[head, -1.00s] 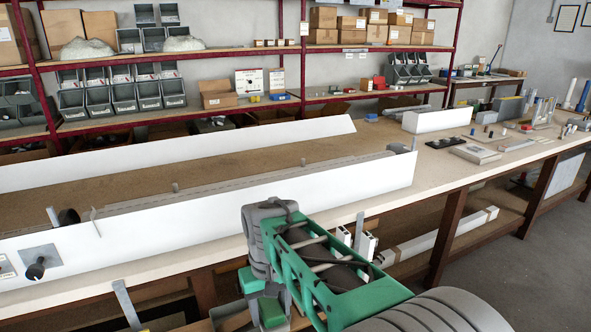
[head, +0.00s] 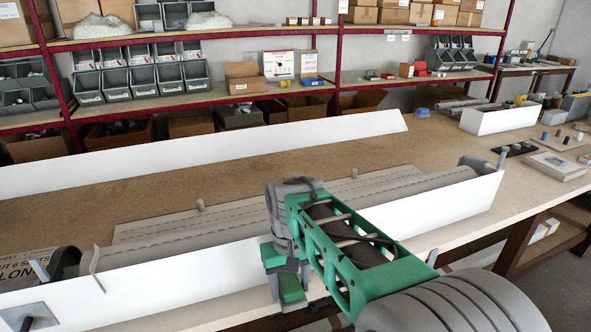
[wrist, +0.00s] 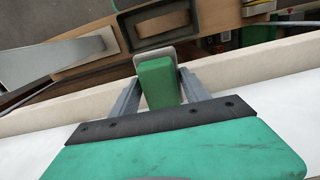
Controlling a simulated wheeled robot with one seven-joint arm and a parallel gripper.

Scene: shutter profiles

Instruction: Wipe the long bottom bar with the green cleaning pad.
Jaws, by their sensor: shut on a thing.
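My gripper (wrist: 157,78) is shut on the green cleaning pad (wrist: 155,86), held between two grey fingers in the wrist view. In the head view my gripper (head: 286,276) hangs low at the table's front side, in front of the long white front panel (head: 400,230). A small green block below it is likely the pad (head: 291,289). Long grey slotted profiles (head: 365,186) lie behind that panel, partly hidden by my arm. I cannot tell which long piece is the bottom bar, nor whether the pad touches anything.
A second white panel (head: 220,146) stands at the back of the brown work surface (head: 130,195). A crank (head: 29,318) sticks out at front left. Shelves with bins (head: 120,84) stand behind.

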